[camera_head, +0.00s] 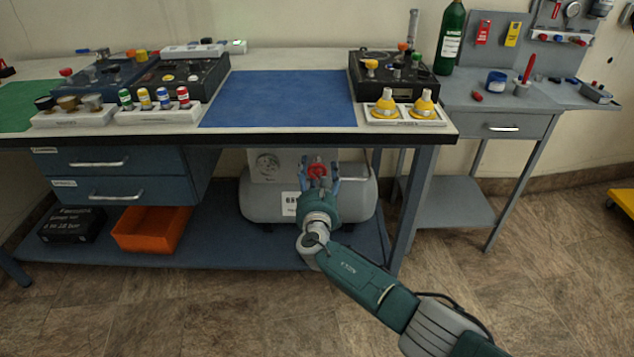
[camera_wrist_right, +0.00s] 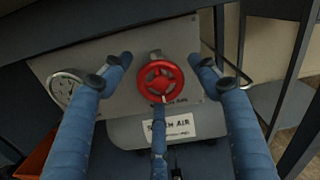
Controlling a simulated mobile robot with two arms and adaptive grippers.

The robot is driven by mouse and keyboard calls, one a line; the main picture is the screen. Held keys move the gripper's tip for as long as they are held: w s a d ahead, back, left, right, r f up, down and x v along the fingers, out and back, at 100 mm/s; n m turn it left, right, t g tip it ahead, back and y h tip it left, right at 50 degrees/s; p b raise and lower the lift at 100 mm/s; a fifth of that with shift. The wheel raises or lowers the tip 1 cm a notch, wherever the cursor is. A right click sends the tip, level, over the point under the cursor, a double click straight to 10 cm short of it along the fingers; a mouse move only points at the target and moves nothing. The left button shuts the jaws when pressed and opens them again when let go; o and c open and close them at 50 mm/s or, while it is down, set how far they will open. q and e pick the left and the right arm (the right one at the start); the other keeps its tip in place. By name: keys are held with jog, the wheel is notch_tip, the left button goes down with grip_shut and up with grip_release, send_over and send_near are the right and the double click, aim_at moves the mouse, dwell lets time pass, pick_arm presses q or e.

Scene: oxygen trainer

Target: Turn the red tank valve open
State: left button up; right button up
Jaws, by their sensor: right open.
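The red tank valve (camera_head: 317,170) is a round handwheel on a grey panel above the grey tank (camera_head: 357,199), under the workbench. In the right wrist view the red valve (camera_wrist_right: 161,82) faces the camera, with spokes and a red hub. My right gripper (camera_head: 319,168) is in front of the valve. Its blue fingers are spread to the left and right of the wheel in the wrist view (camera_wrist_right: 160,75), with gaps on both sides. The third finger is below, its tip near or at the lower rim; I cannot tell if it touches. My left gripper is not in view.
The workbench top (camera_head: 180,137) overhangs the tank. An orange bin (camera_head: 150,229) stands on the lower shelf to the left, below the blue drawers (camera_head: 108,172). A round gauge (camera_wrist_right: 65,88) sits left of the valve. A table leg (camera_head: 412,210) stands to the right.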

jog(key=s, duration=1.1)
jog(key=shift+s, duration=0.4)
jog(key=shift+f, duration=0.1)
